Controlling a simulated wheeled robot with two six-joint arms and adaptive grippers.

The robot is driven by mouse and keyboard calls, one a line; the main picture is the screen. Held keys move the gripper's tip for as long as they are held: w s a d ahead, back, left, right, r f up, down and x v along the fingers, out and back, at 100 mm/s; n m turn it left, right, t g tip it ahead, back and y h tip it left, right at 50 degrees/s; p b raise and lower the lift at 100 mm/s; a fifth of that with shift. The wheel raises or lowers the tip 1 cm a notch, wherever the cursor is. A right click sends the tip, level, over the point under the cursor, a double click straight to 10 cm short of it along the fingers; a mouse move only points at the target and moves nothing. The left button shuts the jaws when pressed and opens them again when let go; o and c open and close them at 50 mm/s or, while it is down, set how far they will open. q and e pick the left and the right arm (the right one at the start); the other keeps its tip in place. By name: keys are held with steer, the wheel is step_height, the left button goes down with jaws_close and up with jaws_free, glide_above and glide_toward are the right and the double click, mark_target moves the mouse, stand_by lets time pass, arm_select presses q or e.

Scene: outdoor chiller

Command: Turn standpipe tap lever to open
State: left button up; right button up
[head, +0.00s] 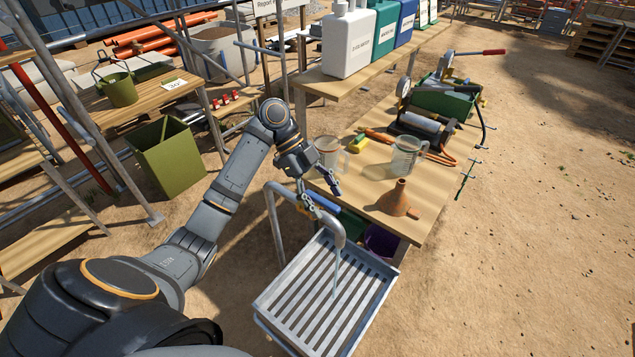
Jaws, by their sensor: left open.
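The standpipe (329,222) is a grey bent pipe whose spout points down over a slatted metal drain tray (310,296). A thin pale streak, looking like running water, hangs below the spout. A small yellowish part, perhaps the tap (302,208), shows beside the pipe. My left gripper (323,199) is open, fingers pointing down, just above the pipe beside the tap. Whether it touches the lever cannot be told. My right gripper is not in view.
A green bin (168,158) stands at left. Bare sandy ground (520,250) is free at right.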

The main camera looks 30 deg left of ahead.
mark_target(311, 193)
arm_select(q)
steer(key=p+v, duration=0.2)
steer(key=v, duration=0.4)
steer(key=shift+r+p, duration=0.1)
steer(key=shift+p, duration=0.25)
steer(key=shift+a+r, duration=0.25)
steer(key=shift+a, duration=0.05)
